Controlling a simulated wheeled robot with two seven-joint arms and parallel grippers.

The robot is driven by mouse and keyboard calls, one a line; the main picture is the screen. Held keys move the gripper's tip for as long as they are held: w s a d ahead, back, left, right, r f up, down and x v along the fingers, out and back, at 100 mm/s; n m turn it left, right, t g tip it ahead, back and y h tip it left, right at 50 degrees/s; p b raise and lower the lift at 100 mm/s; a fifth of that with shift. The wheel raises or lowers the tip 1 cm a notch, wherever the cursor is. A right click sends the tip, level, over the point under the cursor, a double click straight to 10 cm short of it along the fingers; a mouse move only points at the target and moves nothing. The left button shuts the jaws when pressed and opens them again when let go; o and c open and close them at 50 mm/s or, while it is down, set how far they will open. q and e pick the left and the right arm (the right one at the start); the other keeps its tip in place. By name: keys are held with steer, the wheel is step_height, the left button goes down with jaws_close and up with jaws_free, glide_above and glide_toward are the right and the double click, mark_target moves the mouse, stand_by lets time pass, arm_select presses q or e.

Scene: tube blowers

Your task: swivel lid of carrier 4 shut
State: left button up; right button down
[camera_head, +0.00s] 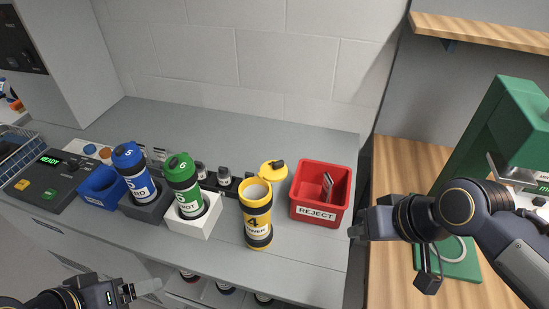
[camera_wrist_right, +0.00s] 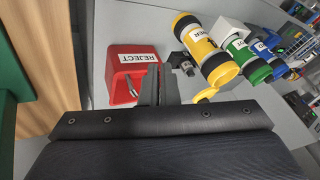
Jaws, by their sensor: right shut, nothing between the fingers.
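Yellow carrier 4 (camera_head: 256,218) stands upright on the grey counter, its mouth open. Its yellow lid (camera_head: 272,171) is swung out to the side, towards the back right, with a dark catch on it. In the right wrist view the carrier (camera_wrist_right: 205,50) and lid (camera_wrist_right: 208,95) show right of my fingers.
The red REJECT bin (camera_head: 318,211) stands just right of carrier 4, with something inside. Green carrier 6 (camera_head: 184,185) and blue carrier 5 (camera_head: 133,172) stand in holders to the left. A green machine (camera_head: 503,130) is at the right. Counter in front of carrier 4 is clear.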

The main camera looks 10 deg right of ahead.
steer(key=w+a+r+n+g, duration=0.15)
steer(key=w+r, duration=0.45)
steer(key=w, duration=0.6)
step_height(320, 180, up, 3)
steer(key=n+h, duration=0.3)
glide_above(274, 168)
steer(key=w, duration=0.3)
steer(key=f, duration=0.3)
steer(key=f+p, duration=0.1)
steer(key=f, duration=0.5)
steer(key=shift+d+p, duration=0.25)
steer(key=shift+p, duration=0.1)
steer(key=shift+s+d, duration=0.1)
steer(key=shift+s, duration=0.1)
steer(key=shift+f, duration=0.1)
steer(key=shift+s, duration=0.1)
